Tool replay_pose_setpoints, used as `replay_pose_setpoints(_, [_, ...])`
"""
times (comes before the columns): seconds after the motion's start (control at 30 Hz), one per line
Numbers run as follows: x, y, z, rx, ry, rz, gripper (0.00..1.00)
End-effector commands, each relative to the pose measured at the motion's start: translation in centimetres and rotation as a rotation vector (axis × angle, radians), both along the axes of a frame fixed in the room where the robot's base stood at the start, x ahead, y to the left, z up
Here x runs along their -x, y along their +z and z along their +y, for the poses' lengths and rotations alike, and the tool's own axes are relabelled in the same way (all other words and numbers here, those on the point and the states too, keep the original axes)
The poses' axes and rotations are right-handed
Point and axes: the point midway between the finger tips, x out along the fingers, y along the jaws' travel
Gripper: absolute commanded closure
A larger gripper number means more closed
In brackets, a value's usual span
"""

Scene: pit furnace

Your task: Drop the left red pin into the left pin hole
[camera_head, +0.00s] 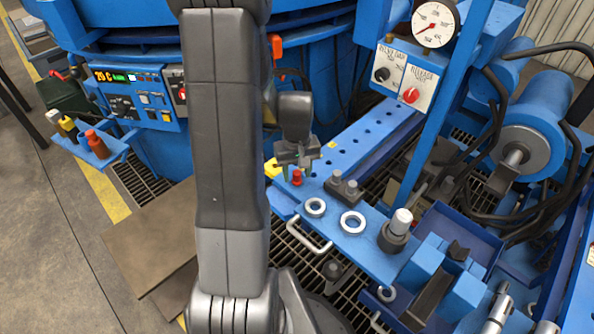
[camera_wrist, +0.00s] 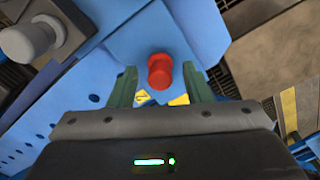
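A small red pin (camera_head: 297,177) stands at the near left end of a blue deck, just below my gripper (camera_head: 297,158) in the head view. In the wrist view the red pin (camera_wrist: 160,70) appears between my two green-grey fingers (camera_wrist: 159,82), with a gap on each side. My gripper is open and empty; I cannot tell how far the fingertips are above or around the pin. A blue rail (camera_head: 352,150) with a row of dark round holes runs behind it. I cannot tell which hole is the left pin hole. No second red pin is clear in view.
A gauge (camera_head: 435,24) and switch panel (camera_head: 404,77) rise behind. A side tray (camera_head: 97,150) at left holds a red bottle-shaped thing (camera_head: 97,143).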

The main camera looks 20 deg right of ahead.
Motion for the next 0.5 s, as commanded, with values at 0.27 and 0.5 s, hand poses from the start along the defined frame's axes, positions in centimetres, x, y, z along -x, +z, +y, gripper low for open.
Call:
replay_pose_setpoints(0.27, [0.0, 0.0, 0.0, 0.000, 0.000, 0.000, 0.49])
replay_pose_setpoints(0.5, [-0.1, 2.3, 0.0, 0.002, 0.000, -0.004, 0.49])
